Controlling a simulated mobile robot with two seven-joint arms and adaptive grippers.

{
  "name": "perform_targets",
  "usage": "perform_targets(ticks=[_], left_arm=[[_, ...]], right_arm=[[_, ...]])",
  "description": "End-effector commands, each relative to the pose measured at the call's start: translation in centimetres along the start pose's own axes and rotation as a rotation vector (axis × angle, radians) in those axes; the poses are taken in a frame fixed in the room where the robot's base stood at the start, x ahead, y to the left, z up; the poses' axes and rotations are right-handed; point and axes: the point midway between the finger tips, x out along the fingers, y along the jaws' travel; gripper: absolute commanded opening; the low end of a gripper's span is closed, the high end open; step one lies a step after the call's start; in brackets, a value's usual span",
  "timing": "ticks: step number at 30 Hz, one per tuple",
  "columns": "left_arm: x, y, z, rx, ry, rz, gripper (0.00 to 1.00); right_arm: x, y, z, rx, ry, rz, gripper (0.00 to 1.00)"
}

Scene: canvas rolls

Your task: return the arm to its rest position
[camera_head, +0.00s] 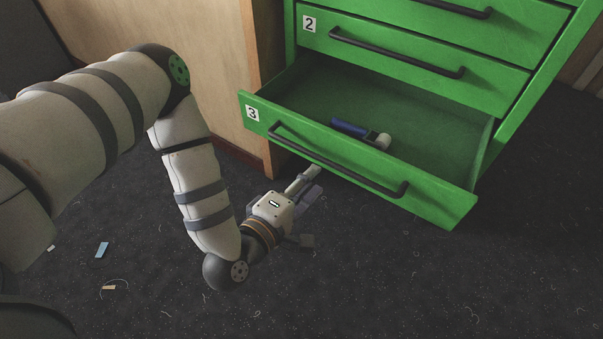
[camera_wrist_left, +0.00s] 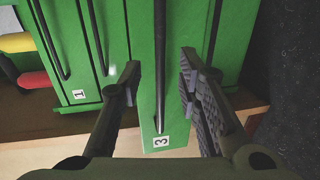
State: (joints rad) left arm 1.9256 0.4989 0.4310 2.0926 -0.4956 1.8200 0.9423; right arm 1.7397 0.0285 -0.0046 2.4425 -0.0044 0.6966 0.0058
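My left gripper (camera_head: 304,187) is just in front of the open bottom drawer's front, low over the floor. In the wrist view its two fingers (camera_wrist_left: 160,75) stand apart, with the drawer 3 front (camera_wrist_left: 148,112) and its black handle (camera_wrist_left: 159,60) showing between them. They hold nothing; I cannot tell the exact gap to the handle. The green drawer 3 (camera_head: 440,205) is pulled out and has a black bar handle (camera_head: 335,165). A blue roll (camera_head: 347,127) and a pale roll end (camera_head: 383,141) lie inside it. My right gripper is not in view.
Drawer 2 (camera_head: 400,62) above is shut. A wooden panel (camera_head: 190,60) stands left of the green cabinet. Yellow (camera_wrist_left: 18,42) and red (camera_wrist_left: 34,80) rolls show at the wrist view's left edge. Small scraps (camera_head: 101,249) lie on the dark carpet; the floor at right is clear.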

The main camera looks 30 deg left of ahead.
Motion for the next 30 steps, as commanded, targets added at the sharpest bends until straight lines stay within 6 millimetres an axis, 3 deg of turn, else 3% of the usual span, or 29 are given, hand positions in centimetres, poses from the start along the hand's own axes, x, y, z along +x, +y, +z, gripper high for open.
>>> perform_targets(ticks=[3, 6, 21, 23, 26, 27, 29, 30], left_arm=[[-2.3, -0.1, 0.0, -0.001, 0.000, -0.004, 0.31], [-3.4, 0.0, 0.0, 0.001, 0.001, -0.001, 0.31], [-3.9, -0.3, 0.2, 0.010, -0.007, -0.014, 0.31], [-4.5, -1.9, 1.0, 0.054, -0.043, -0.077, 0.31], [-7.8, -7.6, 3.7, 0.222, -0.193, -0.312, 0.31], [-10.3, -10.5, 4.8, 0.314, -0.283, -0.435, 0.31], [-14.8, -14.4, 5.8, 0.454, -0.431, -0.617, 0.31], [-18.2, -16.7, 6.0, 0.541, -0.534, -0.733, 0.31]], right_arm=[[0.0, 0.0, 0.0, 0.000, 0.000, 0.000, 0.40], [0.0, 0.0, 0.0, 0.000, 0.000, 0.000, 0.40], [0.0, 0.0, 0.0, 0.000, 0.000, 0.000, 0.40], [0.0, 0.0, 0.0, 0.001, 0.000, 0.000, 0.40], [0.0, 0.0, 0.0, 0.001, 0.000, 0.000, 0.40], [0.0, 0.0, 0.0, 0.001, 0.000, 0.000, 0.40], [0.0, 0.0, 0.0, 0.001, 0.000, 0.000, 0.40], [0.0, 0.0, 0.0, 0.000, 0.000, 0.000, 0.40]])
